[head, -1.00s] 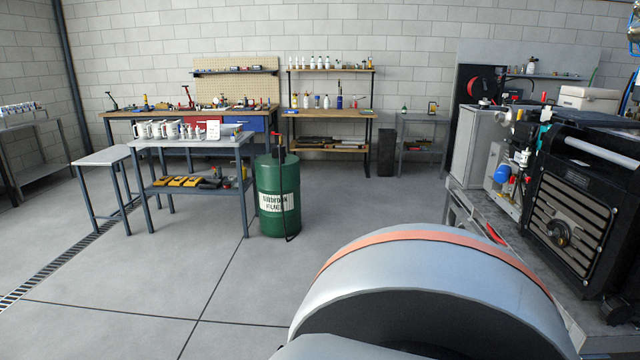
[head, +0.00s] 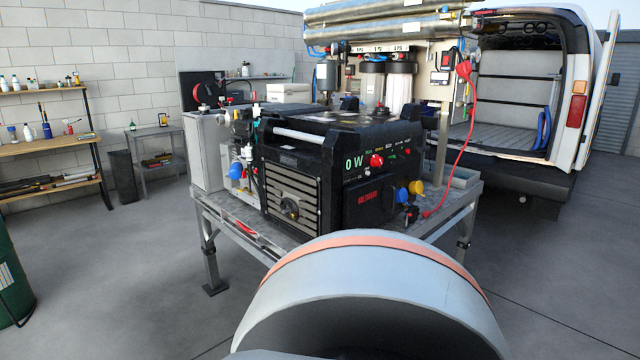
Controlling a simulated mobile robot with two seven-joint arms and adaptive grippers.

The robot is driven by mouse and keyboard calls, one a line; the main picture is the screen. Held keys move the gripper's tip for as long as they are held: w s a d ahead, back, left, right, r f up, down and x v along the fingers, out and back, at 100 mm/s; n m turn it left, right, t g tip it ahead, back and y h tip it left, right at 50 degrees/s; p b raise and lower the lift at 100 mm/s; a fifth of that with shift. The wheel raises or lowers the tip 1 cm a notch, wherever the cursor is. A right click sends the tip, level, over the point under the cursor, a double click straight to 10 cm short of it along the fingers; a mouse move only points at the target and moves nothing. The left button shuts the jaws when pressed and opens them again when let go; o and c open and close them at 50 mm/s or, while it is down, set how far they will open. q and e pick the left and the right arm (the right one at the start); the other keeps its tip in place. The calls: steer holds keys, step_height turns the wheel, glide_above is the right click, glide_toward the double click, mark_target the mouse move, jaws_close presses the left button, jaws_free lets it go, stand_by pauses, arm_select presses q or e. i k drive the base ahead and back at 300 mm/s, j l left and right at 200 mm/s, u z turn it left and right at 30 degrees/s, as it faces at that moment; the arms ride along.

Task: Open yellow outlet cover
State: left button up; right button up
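The yellow outlet cover (head: 416,187) is a small round cap low on the right of the front panel of a black generator (head: 330,155). A blue round cover (head: 401,194) sits beside it on the left. The yellow cover appears shut, though it is small in view. The generator stands on a grey metal stand in the middle of the head view. Neither gripper is in view. A large pale rounded part with an orange band, mine, fills the bottom centre and hides the floor there.
The metal stand (head: 228,222) has legs reaching the floor. A red cable (head: 472,120) hangs down to the generator's right side. Filter housings stand behind it. An open white van (head: 582,85) is at right. A green drum (head: 10,275) stands at far left. Floor at left is clear.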

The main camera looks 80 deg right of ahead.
mark_target(419, 187)
steer(key=z, duration=3.15)
steer(key=i+l+z, duration=0.1)
steer(key=i+l, duration=0.35)
steer(key=i+l+z, duration=0.1)
steer(key=i+l, duration=0.3)
steer(key=i, duration=0.3)
